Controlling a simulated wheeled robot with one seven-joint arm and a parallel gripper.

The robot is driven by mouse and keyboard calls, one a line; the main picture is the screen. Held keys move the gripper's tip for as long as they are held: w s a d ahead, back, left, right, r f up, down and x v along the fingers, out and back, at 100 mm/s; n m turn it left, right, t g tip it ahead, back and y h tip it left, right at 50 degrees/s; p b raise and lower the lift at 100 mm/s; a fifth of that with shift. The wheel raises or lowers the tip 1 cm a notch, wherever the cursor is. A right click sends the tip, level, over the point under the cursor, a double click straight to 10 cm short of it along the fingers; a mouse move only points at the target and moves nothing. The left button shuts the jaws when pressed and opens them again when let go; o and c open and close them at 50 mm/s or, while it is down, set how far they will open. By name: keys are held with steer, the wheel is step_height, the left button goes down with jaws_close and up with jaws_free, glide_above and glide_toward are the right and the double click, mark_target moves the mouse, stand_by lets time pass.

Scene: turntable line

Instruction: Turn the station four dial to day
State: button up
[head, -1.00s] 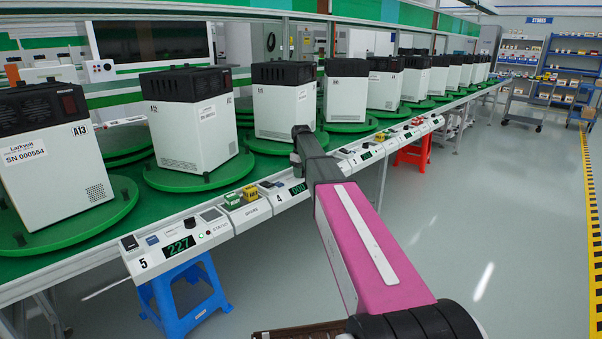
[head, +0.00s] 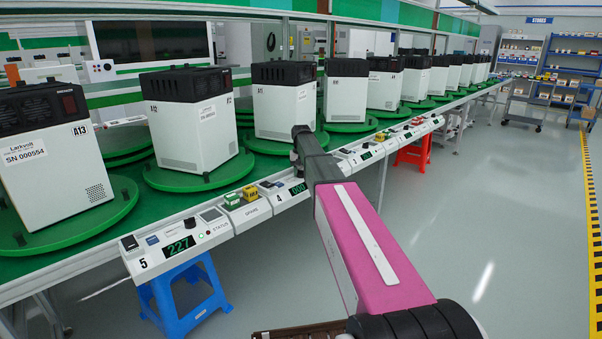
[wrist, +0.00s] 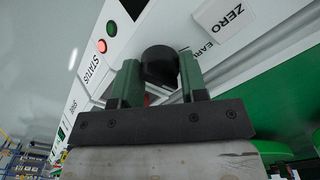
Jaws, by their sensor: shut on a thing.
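The black round dial (wrist: 159,62) sits on a white panel in the wrist view. My gripper (wrist: 160,78) has its two green fingers shut on the dial, one on each side. The dial's pointer and its position markings cannot be made out. In the head view the station four panel (head: 283,198) shows a "4" and a green display (head: 298,189) reading 000. My arm hides the dial and the fingers there.
Beside the dial in the wrist view are a red lamp (wrist: 101,46) near "STATUS", a green lamp (wrist: 110,29) and a "ZERO" plate (wrist: 226,17). The station five panel (head: 150,262) stands nearer, above a blue stool (head: 185,298). The floor at right is clear.

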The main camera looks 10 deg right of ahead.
steer(key=shift+m, duration=0.4)
steer(key=o, duration=0.6)
steer(key=shift+o, duration=0.2)
steer(key=shift+r, duration=0.15)
step_height(320, 180, up, 11)
steer(key=shift+f, duration=0.2)
